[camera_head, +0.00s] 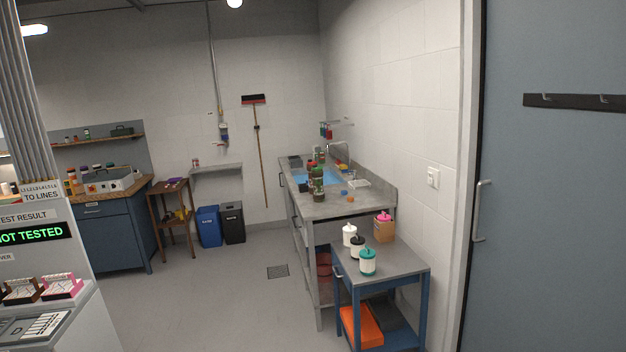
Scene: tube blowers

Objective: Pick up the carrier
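Small capped canisters that look like carriers stand on a blue side table (385,262) at the lower right. One has a white cap (349,235), one has a black top (357,247), and a teal-capped one (367,262) stands nearest. A pink-topped one (384,219) sits in or behind a brown block-like holder (384,233) at the table's back; I cannot tell which. I cannot tell which one is the task's carrier. My gripper is not in view.
A metal sink bench (345,207) with bottles stands behind the table. A blue door (555,200) is at the right. A test station (60,300) with racks fills the left edge. Blue and black bins (208,226) stand by the back wall. The middle floor (220,300) is clear.

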